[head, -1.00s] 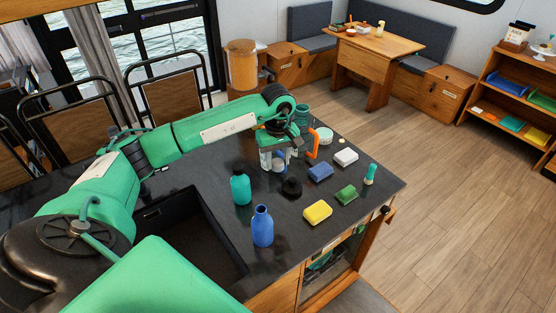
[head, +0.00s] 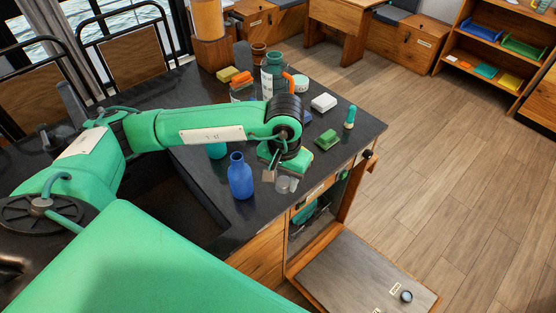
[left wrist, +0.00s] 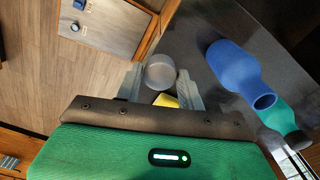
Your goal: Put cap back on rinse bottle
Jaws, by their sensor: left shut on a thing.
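An uncapped blue bottle (head: 240,178) stands upright on the dark counter; its open mouth shows in the left wrist view (left wrist: 264,102). My left gripper (head: 281,182) is to the right of the bottle, near the counter's front edge. Its fingers are shut on a round grey cap (left wrist: 161,72), clear of the bottle. The cap also shows below the gripper in the head view (head: 283,185). A teal bottle (head: 217,151) stands behind the blue one, partly hidden by my arm; its dark top shows in the left wrist view (left wrist: 297,140). My right gripper is out of view.
A green sponge (head: 327,140), white block (head: 323,102) and teal-capped item (head: 350,117) lie to the right. A dark sink (head: 190,195) lies left of the blue bottle. An open panel (head: 365,270) is below the counter.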

